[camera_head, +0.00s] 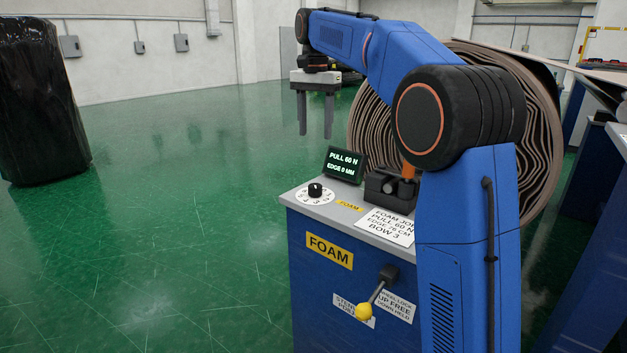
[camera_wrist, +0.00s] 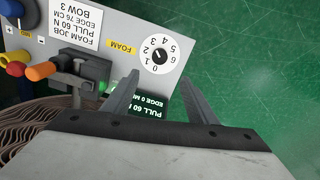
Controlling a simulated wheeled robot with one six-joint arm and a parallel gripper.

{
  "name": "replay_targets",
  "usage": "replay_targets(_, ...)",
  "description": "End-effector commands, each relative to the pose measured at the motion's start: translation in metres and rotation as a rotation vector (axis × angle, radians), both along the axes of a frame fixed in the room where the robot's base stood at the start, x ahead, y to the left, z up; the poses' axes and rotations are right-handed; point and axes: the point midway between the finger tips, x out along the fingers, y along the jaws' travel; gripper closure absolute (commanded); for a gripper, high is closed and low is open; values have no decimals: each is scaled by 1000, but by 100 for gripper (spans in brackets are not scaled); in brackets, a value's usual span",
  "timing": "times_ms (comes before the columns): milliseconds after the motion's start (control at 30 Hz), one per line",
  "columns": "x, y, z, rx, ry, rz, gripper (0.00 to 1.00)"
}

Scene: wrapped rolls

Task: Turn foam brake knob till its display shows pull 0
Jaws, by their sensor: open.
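The foam brake knob (camera_head: 315,189) is small and black, on a white numbered dial at the left of the foam stand's grey top. In the wrist view the knob (camera_wrist: 158,57) lies just beyond my fingertips; which number it points at is too small to tell. The display (camera_head: 345,165) behind it reads "PULL 60 N" and "EDGE 0 MM"; in the wrist view the display (camera_wrist: 152,103) is partly hidden by my fingers. My gripper (camera_head: 315,134) is open and empty, fingers down, above the stand and apart from the knob. It also shows in the wrist view (camera_wrist: 146,76).
A black clamp block (camera_head: 388,190) with an orange handle stands right of the display. A job card (camera_head: 386,226) lies in front. A yellow-tipped lever (camera_head: 364,311) sticks out of the stand's front. A large brown roll (camera_head: 543,130) stands behind.

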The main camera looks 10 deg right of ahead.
Motion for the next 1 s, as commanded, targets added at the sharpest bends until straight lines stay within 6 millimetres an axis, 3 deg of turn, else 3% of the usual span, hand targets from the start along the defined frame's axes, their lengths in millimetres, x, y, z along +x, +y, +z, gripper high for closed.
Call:
replay_targets(700, -1, 0, -122, 0, 3, 1, 48)
replay_targets(1000, -1, 0, -158, 0, 0, 1, 48)
